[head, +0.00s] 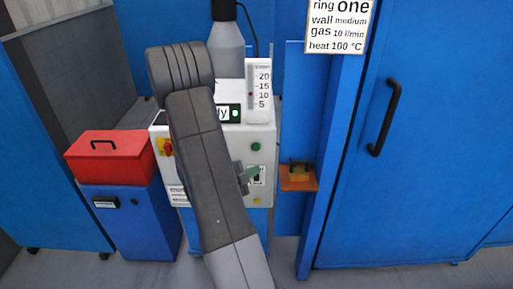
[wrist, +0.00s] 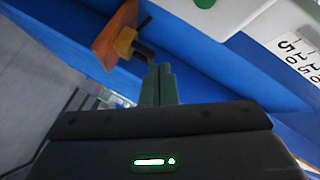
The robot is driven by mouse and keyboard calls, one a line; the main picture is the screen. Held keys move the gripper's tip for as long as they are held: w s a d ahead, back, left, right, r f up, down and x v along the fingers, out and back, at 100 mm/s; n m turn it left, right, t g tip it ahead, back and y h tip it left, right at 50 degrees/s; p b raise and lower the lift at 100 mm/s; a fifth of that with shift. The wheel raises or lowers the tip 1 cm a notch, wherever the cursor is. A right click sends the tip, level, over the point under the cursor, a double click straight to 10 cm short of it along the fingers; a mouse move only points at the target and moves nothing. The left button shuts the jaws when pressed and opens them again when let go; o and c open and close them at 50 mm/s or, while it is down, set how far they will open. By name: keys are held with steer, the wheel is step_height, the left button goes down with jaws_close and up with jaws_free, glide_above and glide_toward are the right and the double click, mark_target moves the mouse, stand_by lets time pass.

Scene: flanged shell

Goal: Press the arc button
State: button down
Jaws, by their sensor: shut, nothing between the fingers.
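A white machine cabinet (head: 263,133) stands at the centre. A round green button (head: 256,146) is on the right of its front; a green round part also shows at the top edge of the wrist view (wrist: 204,3). Its lettering is too small to read, so I cannot tell whether it is the arc button. My gripper (head: 254,172) is shut and empty, just below the green button in the head view, in front of a small labelled plate. Its green fingers (wrist: 158,84) are together in the wrist view. I cannot tell whether they touch the panel. My arm hides the middle of the cabinet front.
A red-and-yellow switch (head: 167,147) is at the cabinet's left. A red toolbox (head: 110,158) sits on a blue bin (head: 130,225). A blue door (head: 430,150) stands right.

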stand_by(0.3)
steer(key=p, duration=0.2)
glide_toward(260, 149)
steer(key=w+d+f, duration=0.2)
steer(key=d, duration=0.2)
steer(key=shift+w+d+r, duration=0.1)
steer(key=shift+w+r, duration=0.15)
steer(key=shift+w, duration=0.15)
steer(key=shift+w, duration=0.15)
stand_by(1.5)
steer(key=shift+w+b, duration=0.25)
steer(key=shift+b, duration=0.1)
steer(key=shift+w, duration=0.5)
stand_by(0.6)
stand_by(0.3)
steer(key=shift+s+b, duration=0.5)
steer(key=shift+s, duration=0.4)
